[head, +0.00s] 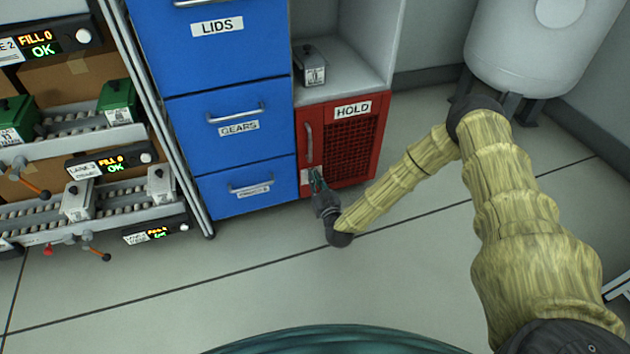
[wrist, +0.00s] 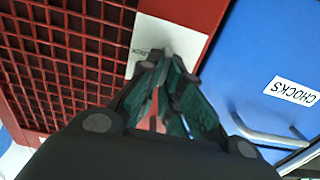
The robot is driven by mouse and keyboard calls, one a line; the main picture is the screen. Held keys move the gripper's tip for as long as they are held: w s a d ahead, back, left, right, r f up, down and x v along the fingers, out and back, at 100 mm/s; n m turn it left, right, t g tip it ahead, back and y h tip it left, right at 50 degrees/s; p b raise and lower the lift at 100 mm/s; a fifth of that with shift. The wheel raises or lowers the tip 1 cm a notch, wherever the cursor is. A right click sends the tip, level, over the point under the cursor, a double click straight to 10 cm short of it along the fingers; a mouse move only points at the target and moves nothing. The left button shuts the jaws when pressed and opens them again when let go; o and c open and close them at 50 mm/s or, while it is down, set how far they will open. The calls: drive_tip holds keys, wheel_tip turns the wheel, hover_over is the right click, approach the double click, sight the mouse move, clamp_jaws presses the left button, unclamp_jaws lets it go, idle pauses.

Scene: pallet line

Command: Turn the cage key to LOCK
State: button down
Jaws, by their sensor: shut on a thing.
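The red cage (head: 369,148), labelled HOLD, stands low beside the blue drawers; its mesh door also shows in the wrist view (wrist: 62,60). A pale key plate (wrist: 185,36) is on the red frame, with partly covered lettering. The key (wrist: 168,52) shows only as a small grey piece between the fingertips; which way it points I cannot tell. My gripper (wrist: 165,75) is shut on the key in front of the plate. In the head view my gripper (head: 318,185) is at the cage's lower left, covering most of the plate.
Blue drawers (head: 228,125) stand directly left of the cage, with protruding handles; the CHOCKS drawer (wrist: 265,60) is close to my gripper. A vertical handle (head: 309,143) is on the cage door. A small labelled box (head: 311,68) sits on the shelf above. The floor in front is clear.

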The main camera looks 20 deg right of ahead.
drive_tip(key=shift+m, duration=0.3)
drive_tip(key=shift+d+f+m+p, duration=0.2)
drive_tip(key=shift+f+m, duration=0.05)
drive_tip(key=shift+m, duration=2.6)
drive_tip(key=shift+d+f+m+p, duration=0.2)
drive_tip(key=shift+m, duration=2.7)
drive_tip(key=shift+d+f+m+p, duration=0.2)
drive_tip(key=shift+f+m, duration=0.05)
drive_tip(key=shift+m, duration=2.6)
drive_tip(key=c, duration=1.6)
unclamp_jaws()
